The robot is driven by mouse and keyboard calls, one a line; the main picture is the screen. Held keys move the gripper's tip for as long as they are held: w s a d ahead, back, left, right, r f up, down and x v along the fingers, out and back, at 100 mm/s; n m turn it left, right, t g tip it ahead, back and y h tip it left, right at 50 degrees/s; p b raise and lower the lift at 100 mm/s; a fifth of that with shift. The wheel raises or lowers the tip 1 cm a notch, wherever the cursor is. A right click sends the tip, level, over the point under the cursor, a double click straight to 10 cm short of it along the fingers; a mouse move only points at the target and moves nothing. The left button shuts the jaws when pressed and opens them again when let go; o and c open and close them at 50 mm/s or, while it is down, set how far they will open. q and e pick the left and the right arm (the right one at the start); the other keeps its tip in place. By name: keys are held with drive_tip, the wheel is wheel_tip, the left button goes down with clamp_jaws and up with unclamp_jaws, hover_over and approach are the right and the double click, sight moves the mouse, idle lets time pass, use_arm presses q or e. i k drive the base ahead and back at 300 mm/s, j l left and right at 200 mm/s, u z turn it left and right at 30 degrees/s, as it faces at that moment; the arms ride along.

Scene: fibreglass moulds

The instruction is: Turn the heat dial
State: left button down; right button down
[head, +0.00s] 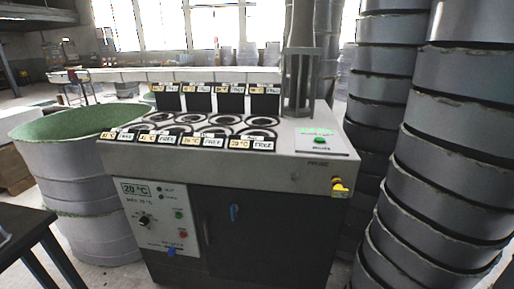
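The heat dial (145,221) is a small round black knob with a light pointer mark. It sits on the light grey control panel (142,236) at the left of the machine's front. A display (136,190) above it reads 20 °C, with "MAX 70 °C" printed below. Small green and red buttons (183,235) are to the right of the dial. Neither of my grippers is in view, and nothing covers the dial.
The grey machine (293,176) has rows of round wells on top. A green-topped drum (75,190) stands left, a dark table (25,226) lower left. Stacked grey cylinders (447,150) stand close on the right.

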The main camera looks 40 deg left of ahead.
sight(143, 221)
drive_tip(key=u, duration=2.05)
